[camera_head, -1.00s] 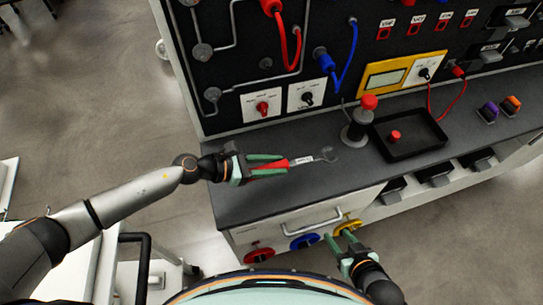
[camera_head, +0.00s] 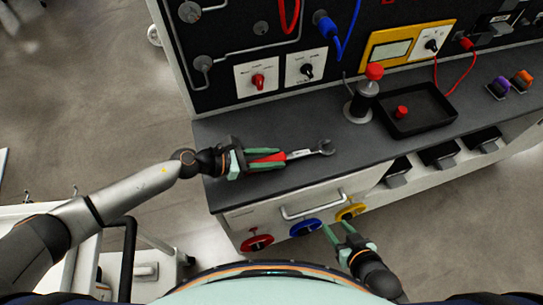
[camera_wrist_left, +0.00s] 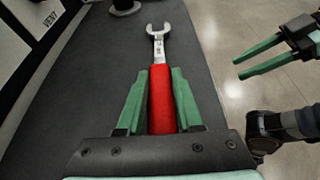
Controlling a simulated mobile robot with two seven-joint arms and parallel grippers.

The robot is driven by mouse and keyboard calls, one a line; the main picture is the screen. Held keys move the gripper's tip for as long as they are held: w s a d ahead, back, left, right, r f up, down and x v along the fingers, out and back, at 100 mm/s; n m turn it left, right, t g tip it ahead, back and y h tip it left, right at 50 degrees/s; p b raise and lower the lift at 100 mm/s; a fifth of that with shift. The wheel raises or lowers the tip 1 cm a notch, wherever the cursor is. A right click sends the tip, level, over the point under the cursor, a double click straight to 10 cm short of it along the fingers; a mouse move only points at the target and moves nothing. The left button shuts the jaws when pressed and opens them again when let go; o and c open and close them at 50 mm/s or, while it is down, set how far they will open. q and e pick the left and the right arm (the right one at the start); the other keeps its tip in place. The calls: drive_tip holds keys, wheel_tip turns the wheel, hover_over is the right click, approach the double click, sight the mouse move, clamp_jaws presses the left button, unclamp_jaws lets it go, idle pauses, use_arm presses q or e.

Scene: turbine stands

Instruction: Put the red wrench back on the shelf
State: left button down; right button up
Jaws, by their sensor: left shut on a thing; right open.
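The red wrench has a red handle and a silver open-ended head; in the head view its head (camera_head: 324,148) points right over the dark grey shelf (camera_head: 225,196). My left gripper (camera_head: 266,160) is shut on its red handle. The left wrist view shows the red handle (camera_wrist_left: 162,100) between the two green fingers, with the silver jaw pointing away. Whether the wrench touches the shelf surface or hovers just above it I cannot tell. My right gripper (camera_head: 342,238) is open and empty, in front of the drawer; it also shows in the left wrist view (camera_wrist_left: 258,60).
A black tray (camera_head: 438,124) with a red button-like piece stands to the right, beside a red-topped post (camera_head: 374,72). A black panel (camera_head: 225,100) with knobs rises behind. Red, blue and yellow wheels (camera_head: 305,228) sit below the front edge. The shelf's front left is clear.

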use_arm(q)
drive_tip(key=shift+f+b, duration=0.25)
drive_tip(key=shift+b, duration=0.05)
drive_tip(key=shift+c, duration=2.4)
unclamp_jaws()
drive_tip(key=shift+o, duration=0.2)
drive_tip(key=shift+o, duration=0.6)
drive_tip(key=shift+v, duration=1.3)
drive_tip(key=shift+p+v, duration=0.35)
drive_tip(key=shift+v, duration=1.85)
